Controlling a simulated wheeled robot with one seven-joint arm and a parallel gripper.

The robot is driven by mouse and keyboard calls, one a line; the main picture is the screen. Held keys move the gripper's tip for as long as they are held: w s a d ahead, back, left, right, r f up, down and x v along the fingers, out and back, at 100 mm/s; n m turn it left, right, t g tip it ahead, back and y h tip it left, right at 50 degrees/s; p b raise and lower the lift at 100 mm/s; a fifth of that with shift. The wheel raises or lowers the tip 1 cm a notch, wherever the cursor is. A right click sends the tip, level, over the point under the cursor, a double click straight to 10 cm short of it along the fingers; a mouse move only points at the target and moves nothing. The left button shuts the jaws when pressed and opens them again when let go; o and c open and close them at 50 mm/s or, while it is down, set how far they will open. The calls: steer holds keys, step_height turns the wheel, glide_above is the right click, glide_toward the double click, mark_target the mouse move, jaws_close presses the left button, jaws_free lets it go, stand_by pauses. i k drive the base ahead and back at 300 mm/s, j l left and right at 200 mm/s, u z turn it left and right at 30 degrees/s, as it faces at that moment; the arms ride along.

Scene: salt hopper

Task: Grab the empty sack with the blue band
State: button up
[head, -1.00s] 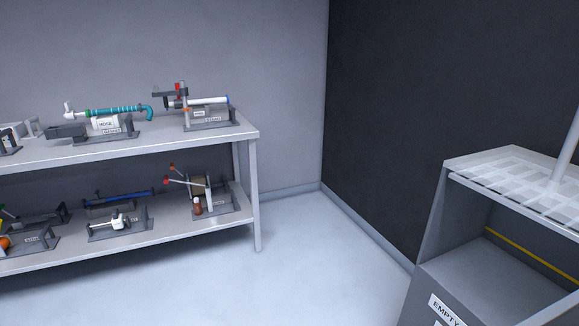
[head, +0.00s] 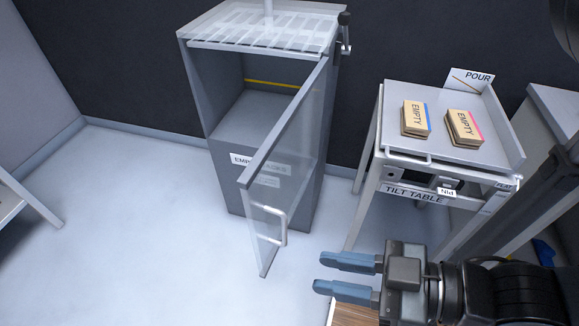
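Two tan sacks marked EMPTY lie on the tilt table (head: 397,102). The left sack (head: 413,119) has a blue band along its right edge. The right sack (head: 461,127) has a pink-red band. My gripper (head: 322,273) is at the lower middle, pointing left, its two blue-grey fingers apart with nothing between them. It is in front of the tilt table and to the lower left of the blue-banded sack, well apart from it.
A grey cabinet (head: 228,172), its label partly hidden, stands left of the table. Its glass door (head: 283,170) is swung open toward me, near my gripper. A lever is at the cabinet's top right.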

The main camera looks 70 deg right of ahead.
mark_target(415, 121)
steer(key=z, duration=2.2)
steer(key=k+l+u, duration=0.35)
steer(key=k+l, duration=0.15)
steer(key=l+u, duration=0.1)
steer(key=l, duration=0.15)
